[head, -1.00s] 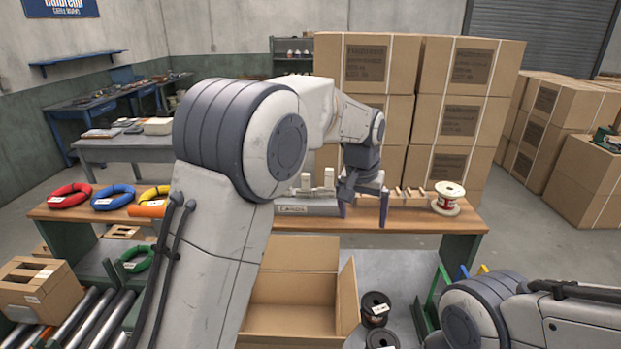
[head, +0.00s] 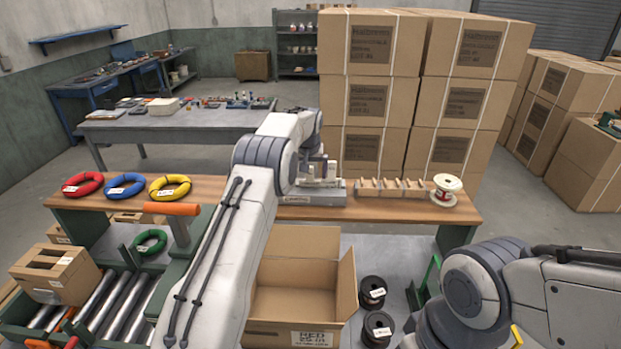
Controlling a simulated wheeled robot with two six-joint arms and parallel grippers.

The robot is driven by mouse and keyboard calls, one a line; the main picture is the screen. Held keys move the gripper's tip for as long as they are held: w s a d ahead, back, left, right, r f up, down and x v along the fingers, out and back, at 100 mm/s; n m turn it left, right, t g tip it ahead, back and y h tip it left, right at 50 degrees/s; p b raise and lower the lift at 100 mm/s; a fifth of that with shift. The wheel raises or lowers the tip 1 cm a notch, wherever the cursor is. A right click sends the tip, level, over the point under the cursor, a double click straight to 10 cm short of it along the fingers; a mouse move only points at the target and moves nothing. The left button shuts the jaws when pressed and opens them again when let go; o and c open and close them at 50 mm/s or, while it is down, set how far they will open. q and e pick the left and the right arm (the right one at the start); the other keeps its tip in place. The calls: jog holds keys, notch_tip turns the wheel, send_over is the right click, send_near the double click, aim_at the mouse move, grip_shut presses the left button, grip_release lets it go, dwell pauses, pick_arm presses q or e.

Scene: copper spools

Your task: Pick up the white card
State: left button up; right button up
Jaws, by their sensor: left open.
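I cannot make out a loose white card for certain. A grey device (head: 325,196) with small white upright pieces (head: 331,171) stands on the wooden bench, partly behind my left arm. White labels show on the coils, the spools and the open carton (head: 349,290). My left gripper (head: 314,158) is mostly hidden behind my left arm, near and above the grey device. Only small dark parts of it show; it is open, and I see nothing held. My right arm shows at the lower right, but its gripper is out of view.
The wooden bench (head: 387,213) holds red (head: 82,193), blue (head: 125,193) and yellow coils (head: 169,194), a slotted rack (head: 392,190) and a red-and-white spool (head: 446,199). Two black spools (head: 372,292) lie beside the carton. Roller conveyor (head: 97,308) is left. Stacked boxes stand behind.

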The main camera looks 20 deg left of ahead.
aim_at(310, 178)
pick_arm(q)
jog(key=p+x, duration=0.3)
jog(key=shift+w+a+f, duration=0.1)
jog(key=shift+w+f, duration=0.15)
jog(key=shift+w+f+p, duration=0.15)
jog(key=shift+f+p, duration=0.25)
jog(key=shift+f, duration=0.15)
jog(key=shift+c, duration=0.3)
jog(key=c, duration=1)
